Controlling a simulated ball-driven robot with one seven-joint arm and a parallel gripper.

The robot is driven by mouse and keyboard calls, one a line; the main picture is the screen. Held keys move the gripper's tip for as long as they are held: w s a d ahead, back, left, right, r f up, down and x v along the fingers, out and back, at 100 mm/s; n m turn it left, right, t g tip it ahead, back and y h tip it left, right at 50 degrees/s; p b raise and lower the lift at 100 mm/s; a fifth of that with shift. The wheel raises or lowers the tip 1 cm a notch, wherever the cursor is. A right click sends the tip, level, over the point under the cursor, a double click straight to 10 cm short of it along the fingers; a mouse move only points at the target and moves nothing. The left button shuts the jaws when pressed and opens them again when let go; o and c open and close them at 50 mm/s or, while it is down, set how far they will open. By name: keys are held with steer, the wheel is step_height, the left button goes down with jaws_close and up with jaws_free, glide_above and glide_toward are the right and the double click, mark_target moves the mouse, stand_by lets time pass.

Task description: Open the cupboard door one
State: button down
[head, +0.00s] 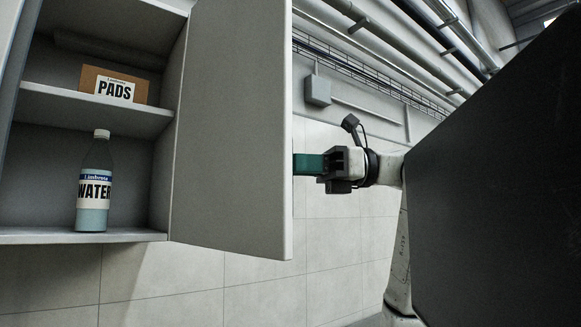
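The cupboard door (232,130) stands open, swung out from the cupboard (55,237) on the left of the head view. Its inner face is towards me. My gripper (322,166) is beyond the door's free edge, at the outer side of the door. A green piece (306,164) reaches from the gripper to behind the door edge. I cannot tell whether it is a handle or part of the gripper. The contact with the door is hidden, and whether the fingers are open or shut does not show.
A large dark panel (500,190) fills the right. Tiled wall (250,290) shows below the door, pipes (400,40) above.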

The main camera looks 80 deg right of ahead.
steer(key=shift+w+d+r, duration=0.1)
steer(key=shift+d+r, duration=0.05)
steer(key=shift+d, duration=0.05)
steer(key=c, duration=1.3)
jaws_free()
steer(key=shift+w, duration=0.15)
steer(key=shift+c, duration=0.2)
steer(key=b+v, duration=0.2)
steer(key=v, duration=0.9)
